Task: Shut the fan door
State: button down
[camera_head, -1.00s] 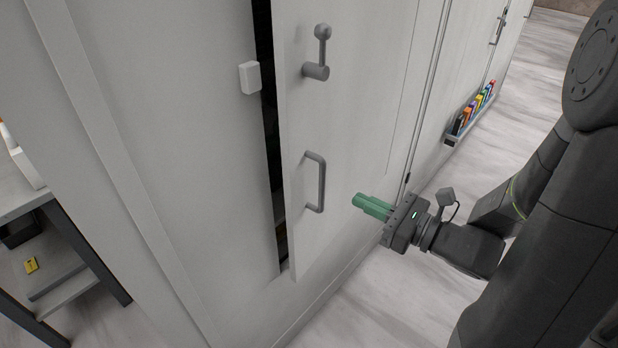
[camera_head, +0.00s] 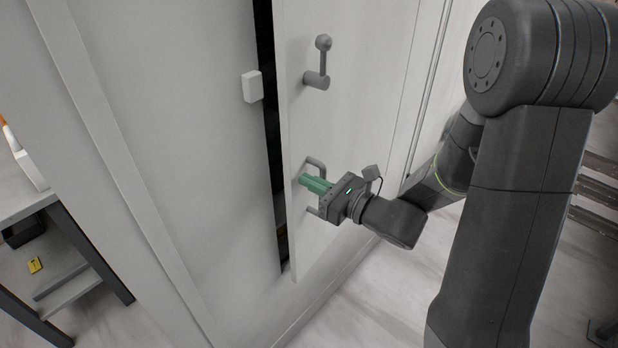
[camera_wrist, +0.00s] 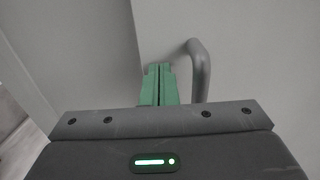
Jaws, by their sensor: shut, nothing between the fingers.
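The fan door (camera_head: 350,110) is a light grey panel standing slightly ajar, with a dark gap along its left edge. It carries a grey bar handle (camera_head: 314,162) low down and a lever latch (camera_head: 318,78) above, its arm pointing up. My gripper (camera_head: 303,181) has green fingers, shut and empty, in front of the bar handle and hiding its middle. In the wrist view the fingers (camera_wrist: 158,85) point at the door face, just left of the bar handle (camera_wrist: 201,70). I cannot tell whether they touch the door.
A small white block (camera_head: 252,86) sits on the fixed panel (camera_head: 190,130) beside the gap. A shelf unit (camera_head: 75,245) with a yellow item (camera_head: 35,265) stands at the left. Pale floor is clear below the door at right.

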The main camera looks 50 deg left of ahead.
jog(key=shift+s+a, duration=0.1)
jog(key=shift+a, duration=0.25)
